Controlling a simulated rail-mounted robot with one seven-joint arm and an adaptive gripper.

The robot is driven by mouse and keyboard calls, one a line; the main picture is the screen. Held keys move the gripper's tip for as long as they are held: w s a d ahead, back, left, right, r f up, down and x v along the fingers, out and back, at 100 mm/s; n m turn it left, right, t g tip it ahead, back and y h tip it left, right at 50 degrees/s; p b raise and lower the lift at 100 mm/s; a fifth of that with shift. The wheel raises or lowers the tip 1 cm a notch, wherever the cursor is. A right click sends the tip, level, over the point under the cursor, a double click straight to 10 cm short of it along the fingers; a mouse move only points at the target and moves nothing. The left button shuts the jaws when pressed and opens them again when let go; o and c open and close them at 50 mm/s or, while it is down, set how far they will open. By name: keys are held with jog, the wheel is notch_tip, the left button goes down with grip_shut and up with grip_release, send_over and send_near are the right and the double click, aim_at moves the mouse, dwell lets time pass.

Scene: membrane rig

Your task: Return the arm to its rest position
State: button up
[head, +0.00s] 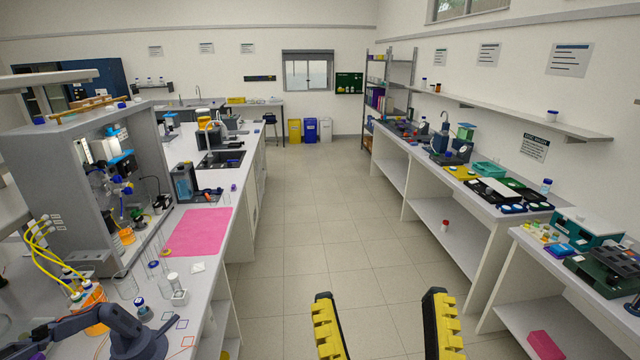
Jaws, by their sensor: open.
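My gripper (384,322) shows at the bottom of the head view, right of centre. Its two black fingers with yellow ridged pads stand wide apart, open and empty. They appear over the tiled floor of the aisle, and nothing is between them except floor. The rest of my arm is below the picture and hidden. The gripper touches neither the left bench (222,262) nor the right bench.
The grey membrane rig (45,185), with tubing, stands on the left bench near a pink mat (197,232), glassware and a small dark blue arm (115,325). The right benches (520,240) hold trays and instruments. The aisle floor (312,215) between them is clear.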

notch_tip(320, 180, up, 13)
jog(key=p, duration=0.9)
jog(key=shift+f, duration=0.1)
